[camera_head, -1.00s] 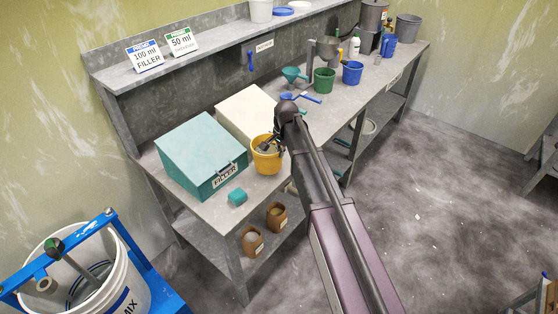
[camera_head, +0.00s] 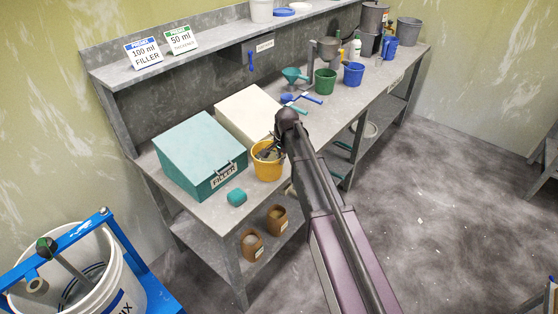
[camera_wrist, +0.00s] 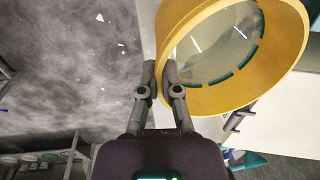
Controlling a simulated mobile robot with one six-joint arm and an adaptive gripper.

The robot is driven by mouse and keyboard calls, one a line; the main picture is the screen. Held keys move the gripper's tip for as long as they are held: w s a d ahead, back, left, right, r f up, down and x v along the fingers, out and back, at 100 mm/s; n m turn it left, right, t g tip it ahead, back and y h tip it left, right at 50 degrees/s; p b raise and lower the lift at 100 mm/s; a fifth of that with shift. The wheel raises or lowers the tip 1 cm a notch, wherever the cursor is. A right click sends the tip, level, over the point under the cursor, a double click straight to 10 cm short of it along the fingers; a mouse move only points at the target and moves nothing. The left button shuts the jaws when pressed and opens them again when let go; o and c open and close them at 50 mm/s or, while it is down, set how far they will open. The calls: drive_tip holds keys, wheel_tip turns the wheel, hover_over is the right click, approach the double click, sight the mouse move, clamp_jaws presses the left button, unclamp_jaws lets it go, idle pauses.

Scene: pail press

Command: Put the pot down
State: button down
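The yellow pot (camera_head: 268,170) is at the front edge of the workbench, right of the teal filler box (camera_head: 200,158). It looks upright, at or just above the bench top; I cannot tell whether its base touches. In the wrist view the pot (camera_wrist: 285,75) fills the upper right, with a green dashed line around its inside and pale grey contents. My gripper (camera_wrist: 160,72) has one finger on each side of the pot's rim, closed on its wall. In the head view my gripper (camera_head: 274,148) is partly hidden by my wrist.
Blue and teal scoops (camera_head: 300,99), a green pail (camera_head: 325,80) and a blue pail (camera_head: 353,73) stand farther right. Brown containers (camera_head: 277,219) sit on the lower shelf.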

drive_tip(key=c, duration=1.3)
unclamp_jaws()
drive_tip(key=shift+f, duration=0.1)
drive_tip(key=o, duration=0.5)
drive_tip(key=shift+r, duration=0.2)
wheel_tip(320, 180, up, 12)
drive_tip(key=s+d+p, duration=0.1)
drive_tip(key=p, duration=1.1)
drive_tip(key=shift+d, duration=0.15)
drive_tip(key=shift+f, duration=0.1)
drive_tip(key=s+d+n, duration=0.3)
drive_tip(key=s+d, duration=0.5)
drive_tip(key=s, duration=0.3)
drive_tip(key=s+d+n+h, duration=0.1)
drive_tip(key=s+d+n, duration=0.3)
drive_tip(key=s+d, duration=0.5)
drive_tip(key=s, duration=0.3)
drive_tip(key=shift+s+n+g, duration=0.25)
drive_tip(key=shift+n+g, duration=0.05)
drive_tip(key=shift+g, duration=0.1)
drive_tip(key=shift+d+f, duration=0.1)
